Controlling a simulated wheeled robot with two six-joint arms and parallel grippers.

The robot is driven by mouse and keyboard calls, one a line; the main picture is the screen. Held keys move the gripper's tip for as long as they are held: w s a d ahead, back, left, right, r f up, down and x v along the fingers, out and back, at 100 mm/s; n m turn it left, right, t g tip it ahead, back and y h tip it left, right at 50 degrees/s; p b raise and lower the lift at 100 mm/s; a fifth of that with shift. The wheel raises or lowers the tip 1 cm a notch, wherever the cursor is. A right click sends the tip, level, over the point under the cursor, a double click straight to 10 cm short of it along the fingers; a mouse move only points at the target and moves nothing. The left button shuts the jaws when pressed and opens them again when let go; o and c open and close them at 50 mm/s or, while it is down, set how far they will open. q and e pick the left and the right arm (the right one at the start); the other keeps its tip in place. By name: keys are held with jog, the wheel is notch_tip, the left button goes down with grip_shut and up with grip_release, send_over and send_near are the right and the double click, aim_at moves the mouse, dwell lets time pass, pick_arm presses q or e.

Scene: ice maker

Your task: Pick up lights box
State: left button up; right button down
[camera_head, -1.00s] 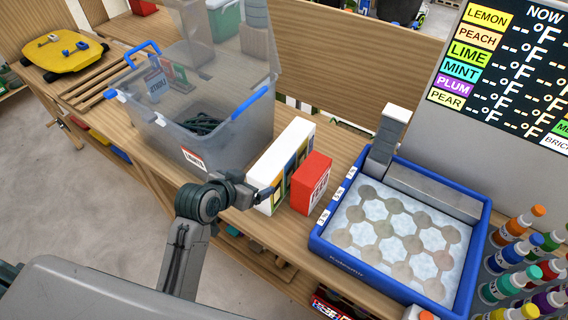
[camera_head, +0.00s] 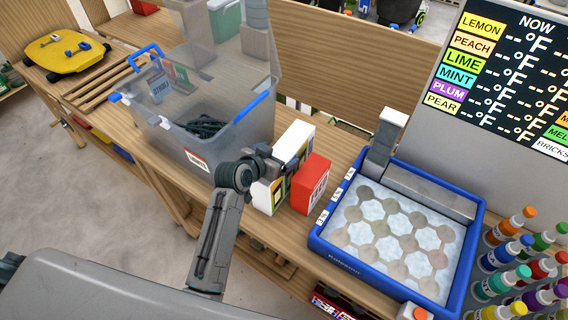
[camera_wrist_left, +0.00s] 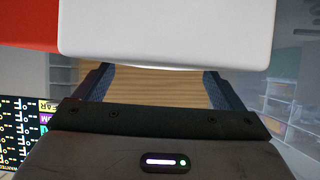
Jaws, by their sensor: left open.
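A white upright box (camera_head: 299,141) with coloured side panels stands on the wooden counter, between the clear bin and a red box. No wording on it can be read, so I cannot tell whether it is the lights box. My left gripper (camera_head: 275,163) is at its near side in the head view and partly covers it. In the left wrist view the white box (camera_wrist_left: 165,30) fills the top centre, just ahead of my left gripper (camera_wrist_left: 160,75). The fingers are spread apart, with bare wood showing between them; their tips are partly hidden by the box. My right gripper is not in view.
The red box (camera_head: 311,183) stands close to the right of the white box. The clear bin (camera_head: 180,130), with blue handles and dark contents, is close on the left. A blue-rimmed ice tray (camera_head: 330,253) lies further right, beside several coloured bottles.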

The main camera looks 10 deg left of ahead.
aim_at(282, 151)
pick_arm(q)
jog(key=shift+p+x, duration=0.45)
jog(key=shift+x, duration=1.15)
jog(key=shift+r, duration=0.15)
jog(key=c, duration=1.8)
